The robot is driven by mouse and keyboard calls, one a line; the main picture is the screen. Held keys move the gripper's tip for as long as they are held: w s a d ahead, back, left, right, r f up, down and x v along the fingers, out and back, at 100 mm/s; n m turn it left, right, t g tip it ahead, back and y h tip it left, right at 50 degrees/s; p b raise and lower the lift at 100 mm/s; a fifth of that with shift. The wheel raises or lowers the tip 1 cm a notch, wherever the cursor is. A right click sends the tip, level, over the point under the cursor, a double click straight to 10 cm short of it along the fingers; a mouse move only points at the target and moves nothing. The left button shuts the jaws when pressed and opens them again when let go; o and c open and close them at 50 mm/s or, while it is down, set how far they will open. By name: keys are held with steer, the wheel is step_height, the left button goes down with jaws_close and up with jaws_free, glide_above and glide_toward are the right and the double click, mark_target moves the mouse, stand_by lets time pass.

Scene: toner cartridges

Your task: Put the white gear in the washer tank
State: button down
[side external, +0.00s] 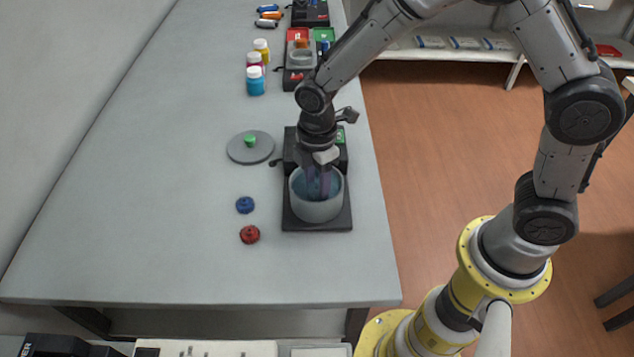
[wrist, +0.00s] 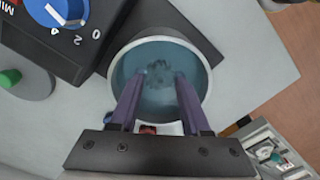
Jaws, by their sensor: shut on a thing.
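My gripper (side external: 318,190) reaches straight down into the round white washer tank (side external: 318,212), its purple fingers below the rim. In the wrist view my fingertips (wrist: 160,76) are inside the tank (wrist: 205,62), in blue liquid, spaced a little apart. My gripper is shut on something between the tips. A dim, mottled shape (wrist: 159,70) shows there through the liquid; I take it for the white gear, but its colour and teeth are not clear. No white gear shows loose on the table. In the side view the fingers and tank wall hide it.
The tank's grey lid with a green knob (side external: 250,142) lies left of the washer. A blue gear (side external: 245,205) and a red gear (side external: 250,234) lie left of the tank. Bottles (side external: 256,82) stand farther back. The table's left side is clear.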

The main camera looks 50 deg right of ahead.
stand_by(0.3)
steer(key=shift+c, duration=1.4)
jaws_free()
steer(key=shift+r, duration=4.1)
